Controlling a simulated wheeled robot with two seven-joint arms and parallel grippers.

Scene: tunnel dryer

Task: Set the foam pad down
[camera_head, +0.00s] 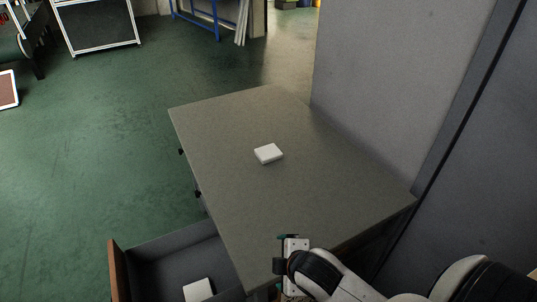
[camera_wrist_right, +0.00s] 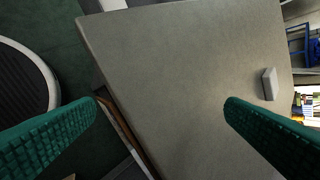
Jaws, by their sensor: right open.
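A small white foam pad (camera_head: 268,153) lies flat on the grey tabletop (camera_head: 232,118), near its middle. It also shows in the right wrist view (camera_wrist_right: 269,84), beyond the tip of the right-hand finger. A second white pad-like block (camera_head: 198,290) lies in the open drawer at the lower left; I cannot tell if it is the same kind. My right gripper (camera_head: 290,252) is near the table's near edge, apart from the pad. Its two green fingers are spread wide with nothing between them in the right wrist view (camera_wrist_right: 160,112). My left gripper is not in view.
The open drawer (camera_head: 150,255) juts out left of the table. A tall grey panel (camera_head: 395,80) stands along the table's right side. Most of the tabletop is bare. Green floor (camera_head: 90,150) lies open at left, with a blue frame (camera_head: 205,18) behind.

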